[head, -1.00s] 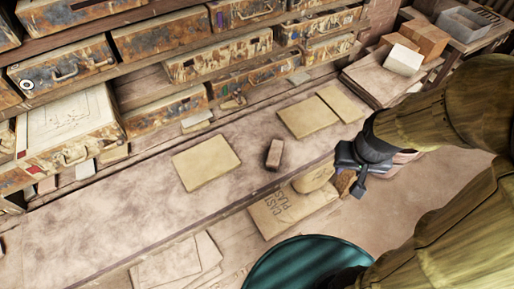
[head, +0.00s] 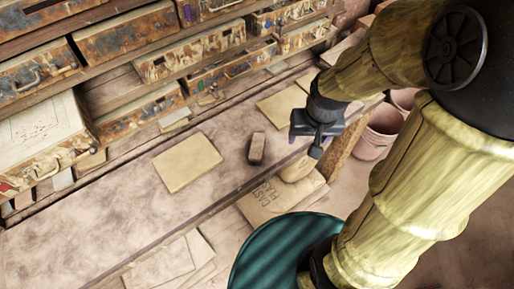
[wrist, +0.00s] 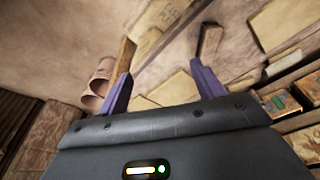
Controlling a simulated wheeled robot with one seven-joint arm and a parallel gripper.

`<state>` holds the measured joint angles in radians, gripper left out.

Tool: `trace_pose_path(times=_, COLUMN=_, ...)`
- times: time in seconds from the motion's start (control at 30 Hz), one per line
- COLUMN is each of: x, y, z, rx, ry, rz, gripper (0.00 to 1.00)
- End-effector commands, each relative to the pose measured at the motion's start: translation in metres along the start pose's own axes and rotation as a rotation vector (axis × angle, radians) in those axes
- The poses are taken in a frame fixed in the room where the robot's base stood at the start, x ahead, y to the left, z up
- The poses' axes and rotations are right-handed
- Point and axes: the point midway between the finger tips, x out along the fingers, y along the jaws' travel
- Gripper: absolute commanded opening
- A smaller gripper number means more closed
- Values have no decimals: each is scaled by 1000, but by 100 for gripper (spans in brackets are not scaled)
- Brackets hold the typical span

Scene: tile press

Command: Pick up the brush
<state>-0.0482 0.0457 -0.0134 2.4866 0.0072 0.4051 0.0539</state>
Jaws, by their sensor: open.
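The brush (head: 257,148) looks like a small brown block lying on the dusty workbench (head: 215,205), near its front edge. My gripper (head: 308,142) is to the right of the brush in the head view, apart from it and seemingly above the bench edge. In the wrist view the brush (wrist: 209,40) shows just beyond the right finger, outside the gap between the fingers. My gripper (wrist: 161,70) is open, with nothing between its purple fingers. The bristles cannot be made out clearly.
A tan sheet (head: 187,162) lies on the bench left of the brush, and another (head: 283,106) lies behind it. Rusty drawers (head: 130,38) line the back. A printed sack (head: 270,198) lies below the front edge, and pinkish buckets (head: 378,130) stand at right.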

Motion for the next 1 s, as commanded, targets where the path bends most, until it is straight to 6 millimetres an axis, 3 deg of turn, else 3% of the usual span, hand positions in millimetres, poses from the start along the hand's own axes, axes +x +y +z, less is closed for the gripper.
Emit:
trace_pose_path(times=0.3, x=34, y=-84, z=-75, rx=109, ry=-144, rz=3, gripper=67)
trace_pose_path(times=0.47, x=44, y=-120, z=-93, rx=151, ry=-191, rz=25, gripper=67)
trace_pose_path(times=0.87, x=45, y=-127, z=-96, rx=166, ry=-203, rz=32, gripper=67)
trace_pose_path(times=1.0, x=54, y=-127, z=-94, rx=165, ry=-206, rz=33, gripper=67)
